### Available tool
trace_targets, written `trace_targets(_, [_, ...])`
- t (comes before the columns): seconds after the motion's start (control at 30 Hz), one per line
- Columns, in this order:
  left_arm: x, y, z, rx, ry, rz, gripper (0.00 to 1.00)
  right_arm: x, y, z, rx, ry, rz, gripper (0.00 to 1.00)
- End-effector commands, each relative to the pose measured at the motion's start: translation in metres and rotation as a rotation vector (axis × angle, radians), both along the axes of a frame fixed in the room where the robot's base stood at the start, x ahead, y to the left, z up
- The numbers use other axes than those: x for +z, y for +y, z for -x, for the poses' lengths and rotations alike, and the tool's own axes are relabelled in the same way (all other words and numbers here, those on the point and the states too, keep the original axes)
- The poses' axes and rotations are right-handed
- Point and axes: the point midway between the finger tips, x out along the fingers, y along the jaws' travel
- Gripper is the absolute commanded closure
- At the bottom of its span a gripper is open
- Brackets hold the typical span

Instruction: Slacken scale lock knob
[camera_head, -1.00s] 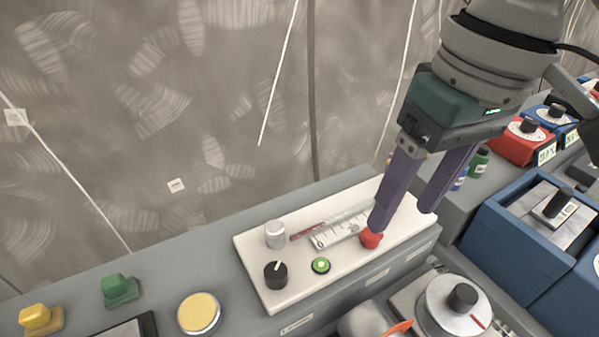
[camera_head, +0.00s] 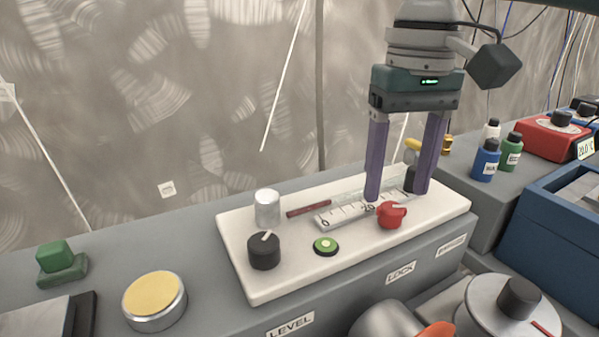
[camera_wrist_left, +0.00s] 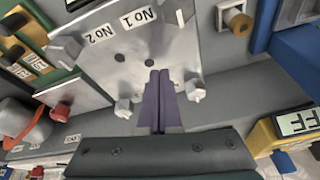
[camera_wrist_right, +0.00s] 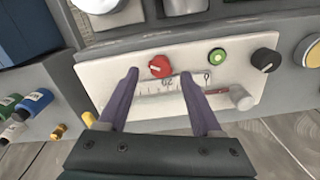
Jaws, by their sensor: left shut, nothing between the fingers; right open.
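The red lock knob (camera_head: 391,214) sits on the white panel (camera_head: 240,280), beside the printed scale (camera_head: 340,214) and above the LOCK label. It also shows in the right wrist view (camera_wrist_right: 160,67). My right gripper (camera_head: 397,198) is open with its fingers pointing down over the panel, behind the knob. In the right wrist view its fingers (camera_wrist_right: 160,75) lie on either side of the knob's line, apart from it. My left gripper (camera_wrist_left: 160,72) is shut and empty, in front of a grey plate marked No 1 and No 2; it is not in the head view.
On the panel are a black knob (camera_head: 264,252), a green button (camera_head: 326,246) and a silver cylinder (camera_head: 267,208). A yellow button (camera_head: 155,300) is at left. Small bottles (camera_head: 486,160) and a blue box (camera_head: 560,225) stand at right. A silver dial (camera_head: 505,315) is in front.

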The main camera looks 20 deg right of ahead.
Motion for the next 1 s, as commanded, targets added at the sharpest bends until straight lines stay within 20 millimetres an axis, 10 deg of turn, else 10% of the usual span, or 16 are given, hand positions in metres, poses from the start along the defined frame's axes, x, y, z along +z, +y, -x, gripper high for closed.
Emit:
trace_targets(0.53, [-0.004,-0.002,0.000,0.004,0.000,0.007,1.00,-0.029,0.000,0.000,0.001,-0.001,0.000,0.35])
trace_targets(1.0, [-0.004,-0.002,0.000,0.005,0.001,0.009,1.00,-0.029,0.000,0.000,0.001,-0.001,0.000,0.88])
